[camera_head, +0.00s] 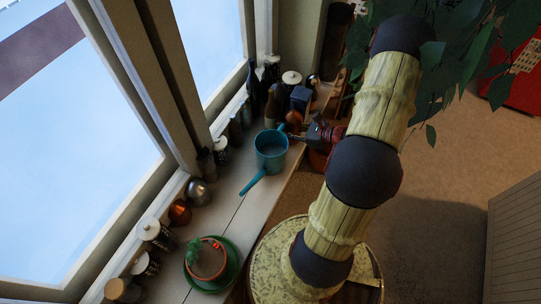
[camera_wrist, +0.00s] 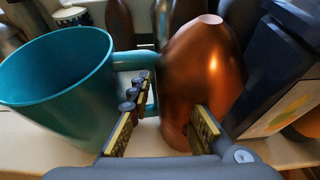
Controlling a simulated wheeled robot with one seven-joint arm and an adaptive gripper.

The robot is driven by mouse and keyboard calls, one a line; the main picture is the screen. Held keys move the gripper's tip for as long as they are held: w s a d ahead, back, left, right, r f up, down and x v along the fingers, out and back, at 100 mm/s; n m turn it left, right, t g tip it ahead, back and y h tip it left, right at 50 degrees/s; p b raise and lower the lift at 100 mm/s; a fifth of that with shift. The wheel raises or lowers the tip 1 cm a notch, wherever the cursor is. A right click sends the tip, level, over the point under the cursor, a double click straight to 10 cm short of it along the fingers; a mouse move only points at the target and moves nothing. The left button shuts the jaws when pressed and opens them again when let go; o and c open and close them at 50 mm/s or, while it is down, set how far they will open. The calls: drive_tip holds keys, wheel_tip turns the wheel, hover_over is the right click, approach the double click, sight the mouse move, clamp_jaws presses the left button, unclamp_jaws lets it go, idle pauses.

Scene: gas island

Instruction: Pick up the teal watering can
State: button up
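The teal watering can (camera_head: 270,152) stands on the windowsill, its long spout pointing to the lower left in the head view. In the wrist view the can (camera_wrist: 62,85) fills the left side, and its looped handle (camera_wrist: 138,60) reaches right toward the copper vase. My gripper (camera_head: 303,137) is just right of the can. In the wrist view my gripper (camera_wrist: 165,128) is open, with its fingers apart. The left finger overlaps the lower part of the handle and hides some of it. The copper vase (camera_wrist: 203,75) shows between and behind the fingers. I cannot tell whether a finger touches the handle.
A dark blue box (camera_wrist: 275,75) stands right of the vase, and dark bottles (camera_wrist: 120,22) stand behind. On the sill (camera_head: 226,208) are several jars, metal domes and a potted plant (camera_head: 207,259) on a green saucer. The window is at left; leaves hang at upper right.

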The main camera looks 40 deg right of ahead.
clamp_jaws()
idle(0.8)
